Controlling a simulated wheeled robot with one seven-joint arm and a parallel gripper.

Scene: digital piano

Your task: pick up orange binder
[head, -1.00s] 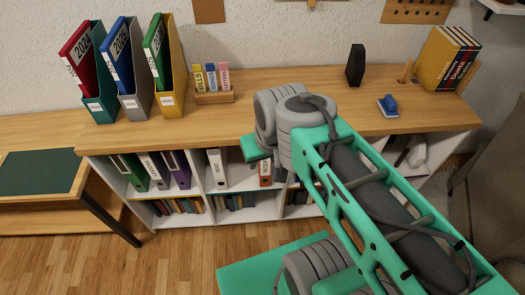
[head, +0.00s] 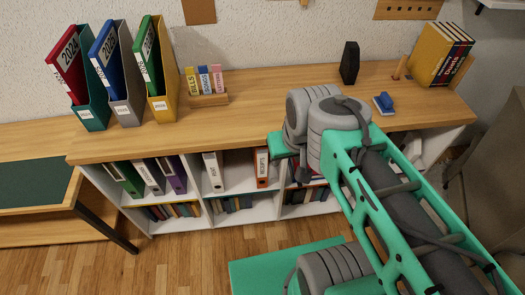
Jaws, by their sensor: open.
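The orange binder (head: 262,168) stands upright on the upper shelf of the low bookcase in the head view, with a white spine label that reads like "RECEIPTS". It stands just left of my arm, near a shelf divider, and its spine is in clear view. My arm reaches up from the lower right, and its grey wrist joint is to the right of and above the binder. The gripper's fingers are hidden behind or below the arm, so I cannot see them or their distance from the binder.
The wooden bookcase top (head: 290,95) overhangs the shelves. A white binder (head: 213,172) stands left of the orange one, with green, white and purple binders farther left. Magazine files (head: 165,108) and a black speaker-like object (head: 349,63) stand on top. Floor in front is clear at left.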

